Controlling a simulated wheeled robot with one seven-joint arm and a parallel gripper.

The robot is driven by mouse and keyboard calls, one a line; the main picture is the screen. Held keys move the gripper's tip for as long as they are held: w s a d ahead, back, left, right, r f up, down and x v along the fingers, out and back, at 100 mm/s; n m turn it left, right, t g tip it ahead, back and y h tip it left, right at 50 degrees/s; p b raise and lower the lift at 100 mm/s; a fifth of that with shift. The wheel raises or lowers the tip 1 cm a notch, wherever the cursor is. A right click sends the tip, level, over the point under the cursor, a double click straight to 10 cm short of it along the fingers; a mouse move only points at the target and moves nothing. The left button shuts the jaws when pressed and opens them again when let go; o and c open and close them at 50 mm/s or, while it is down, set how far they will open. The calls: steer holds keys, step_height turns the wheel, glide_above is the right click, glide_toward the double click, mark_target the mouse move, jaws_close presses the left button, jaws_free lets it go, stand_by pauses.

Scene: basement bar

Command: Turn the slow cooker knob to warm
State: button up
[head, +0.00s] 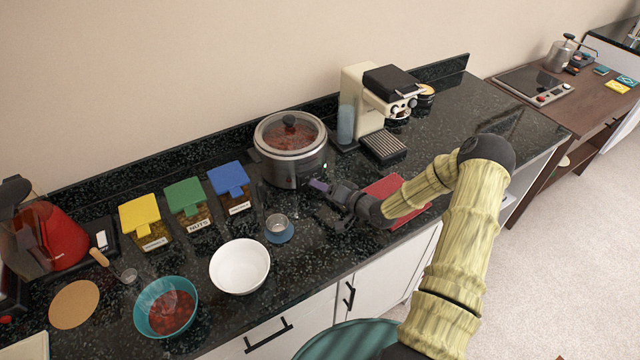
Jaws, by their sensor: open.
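The slow cooker (287,165) is a round grey metal pot with a glass lid, standing on the dark counter against the wall. Red food shows through the lid. A small green light (325,165) glows on its front right side. My gripper (314,190) is open, just in front of the lower right side of the cooker. I cannot tell whether it touches the cooker. The knob and its markings cannot be made out; my gripper may be hiding them.
A coffee machine (365,103) stands right of the cooker. A red board (398,186) lies beneath my forearm. Blue, green and yellow-lidded containers (186,194) stand to the left. A white bowl (240,266) and a small glass on a blue coaster (279,233) are nearer.

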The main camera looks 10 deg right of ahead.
steer(key=shift+x, duration=0.95)
steer(key=c, duration=1)
steer(key=shift+o, duration=0.2)
steer(key=shift+f, duration=0.1)
steer(key=shift+b, duration=0.4)
steer(key=o, duration=1)
steer(key=shift+c, duration=0.2)
steer(key=shift+s+d, duration=0.1)
